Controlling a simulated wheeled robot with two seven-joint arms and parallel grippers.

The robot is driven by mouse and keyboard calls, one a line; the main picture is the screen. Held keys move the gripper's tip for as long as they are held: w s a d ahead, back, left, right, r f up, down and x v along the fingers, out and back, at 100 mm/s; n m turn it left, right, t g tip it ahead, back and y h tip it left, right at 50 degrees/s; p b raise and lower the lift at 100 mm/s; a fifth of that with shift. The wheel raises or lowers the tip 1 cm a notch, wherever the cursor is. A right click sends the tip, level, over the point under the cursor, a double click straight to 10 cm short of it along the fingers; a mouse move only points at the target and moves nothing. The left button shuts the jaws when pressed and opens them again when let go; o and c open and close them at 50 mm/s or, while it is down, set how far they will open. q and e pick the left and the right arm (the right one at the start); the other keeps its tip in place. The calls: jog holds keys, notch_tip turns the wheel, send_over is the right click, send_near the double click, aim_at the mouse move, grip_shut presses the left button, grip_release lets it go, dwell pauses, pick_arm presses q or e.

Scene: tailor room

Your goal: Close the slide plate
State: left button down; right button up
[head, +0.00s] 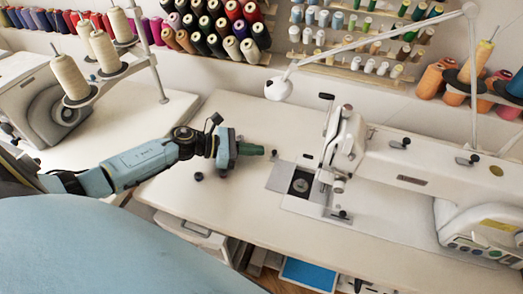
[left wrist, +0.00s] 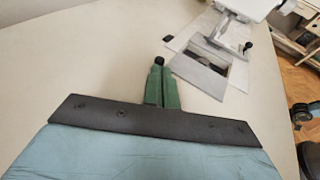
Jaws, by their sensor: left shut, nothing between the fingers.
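The sewing machine (head: 345,140) stands upright on the white table, with a grey metal plate (head: 280,178) at its needle area. A dark square opening (head: 300,185) shows in the plate, uncovered. I cannot clearly tell the slide plate's own edges. My left gripper (head: 262,151) is shut and empty, with green fingers low over the table, left of and behind the plate. A small black knob (head: 273,154) is at its fingertips; whether they touch is unclear. In the left wrist view the fingers (left wrist: 160,68) point at the knob (left wrist: 159,61), beside the grey plate (left wrist: 199,74). My right gripper is not in view.
Another black knob (head: 343,214) is near the plate's front. A lamp head (head: 278,89) hangs behind.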

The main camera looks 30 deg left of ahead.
aim_at(283, 164)
pick_arm(q)
jog(key=shift+x, duration=0.9)
jog(key=shift+w+d+f, duration=0.1)
jog(key=shift+w+d, duration=0.05)
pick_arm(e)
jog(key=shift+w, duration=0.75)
pick_arm(q)
jog(key=d, duration=0.2)
jog(key=w+d, duration=0.1)
jog(key=d, duration=0.2)
jog(key=shift+w+d, duration=0.15)
jog(key=shift+d, duration=0.6)
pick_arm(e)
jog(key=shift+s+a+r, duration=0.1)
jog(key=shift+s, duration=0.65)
